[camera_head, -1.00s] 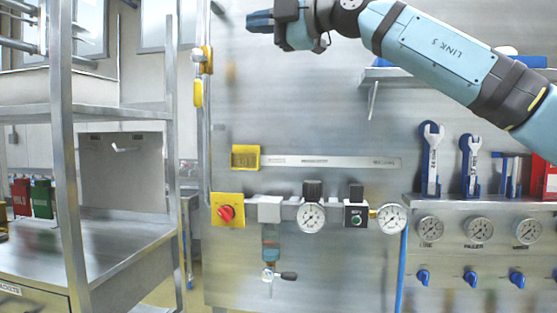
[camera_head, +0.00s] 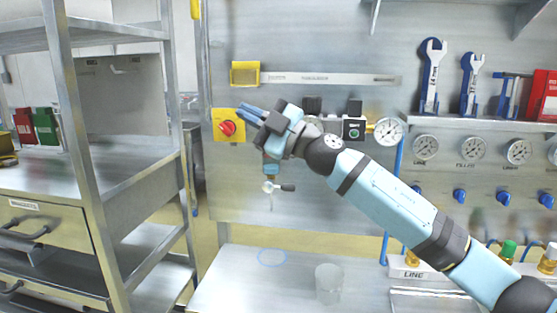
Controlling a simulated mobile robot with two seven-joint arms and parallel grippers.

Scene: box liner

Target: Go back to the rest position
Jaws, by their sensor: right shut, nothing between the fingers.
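My right gripper (camera_head: 247,112) is in front of the metal back panel (camera_head: 310,190), close in the picture to the red knob (camera_head: 228,128) on its yellow plate. Its fingers are shut with nothing between them. My right arm comes in from the lower right, light blue with dark joints, and covers part of the valve and gauge row. I cannot tell whether the gripper touches the panel. My left gripper is not in view.
A metal bench (camera_head: 235,285) below holds a clear cup (camera_head: 329,283). Gauges (camera_head: 388,131), blue knobs (camera_head: 460,196) and wrenches (camera_head: 432,75) are at the right. A metal shelf rack (camera_head: 80,150) with drawers stands at the left. The bench's left part is mostly clear.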

